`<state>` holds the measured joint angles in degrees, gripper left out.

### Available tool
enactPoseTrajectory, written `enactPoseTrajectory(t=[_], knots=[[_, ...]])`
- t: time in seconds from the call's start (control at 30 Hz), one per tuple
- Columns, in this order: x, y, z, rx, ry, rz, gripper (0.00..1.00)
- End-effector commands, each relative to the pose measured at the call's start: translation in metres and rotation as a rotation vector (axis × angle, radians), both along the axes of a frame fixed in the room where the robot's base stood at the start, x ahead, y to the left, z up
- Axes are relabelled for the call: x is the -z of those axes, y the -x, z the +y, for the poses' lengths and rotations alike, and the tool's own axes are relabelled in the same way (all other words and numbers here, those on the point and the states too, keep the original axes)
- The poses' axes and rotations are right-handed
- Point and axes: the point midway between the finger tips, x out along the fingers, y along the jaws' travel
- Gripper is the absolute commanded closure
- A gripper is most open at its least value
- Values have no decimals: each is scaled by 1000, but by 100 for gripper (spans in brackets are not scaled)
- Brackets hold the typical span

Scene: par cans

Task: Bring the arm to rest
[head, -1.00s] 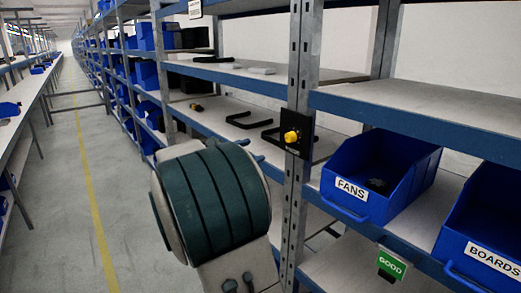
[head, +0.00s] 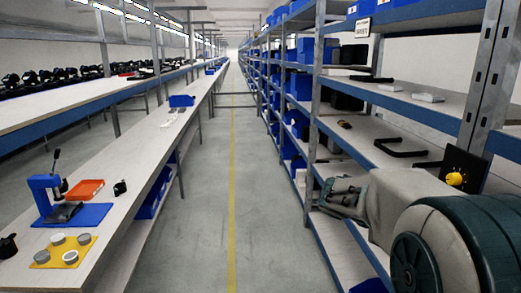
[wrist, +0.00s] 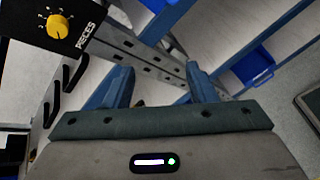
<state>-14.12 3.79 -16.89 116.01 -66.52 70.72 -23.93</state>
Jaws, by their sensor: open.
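My gripper (wrist: 160,85) shows in the wrist view with its two blue fingers well apart and nothing between them. In the head view my arm fills the lower right, with a large dark green ribbed joint in front and a grey link reaching left along the shelf front. In the wrist view a black panel with a yellow knob (wrist: 57,27) and the word PIECES lies beyond the gripper at the upper left. The knob also shows in the head view (head: 454,179), just above my arm's joint.
A shelf rack (head: 445,118) with blue bins runs along the right, close to my arm. Black handles (head: 400,148) lie on its shelf. The aisle between is clear.

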Motion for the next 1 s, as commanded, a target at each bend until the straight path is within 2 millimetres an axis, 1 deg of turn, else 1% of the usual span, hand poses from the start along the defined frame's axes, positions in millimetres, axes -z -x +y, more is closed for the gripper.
enactPoseTrajectory(t=[0.03, 0.1, 0.17, 0.2, 0.27, 0.3, 0.4, 0.5, 0.6, 0.7, 0.8, 1.0], knots=[[6, 19, 9, 36, -105, -54, 49], [20, 41, 26, 94, -248, -127, 49], [31, 59, 42, 149, -366, -190, 49], [37, 71, 55, 186, -444, -232, 49], [44, 87, 74, 247, -555, -292, 49], [49, 98, 88, 291, -628, -334, 49], [56, 121, 121, 404, -796, -432, 49], [60, 139, 151, 514, -937, -516, 49], [63, 151, 173, 606, -1038, -581, 49], [64, 158, 187, 668, -1101, -620, 49], [65, 162, 194, 698, -1129, -636, 49], [65, 162, 194, 699, -1131, -638, 49]])
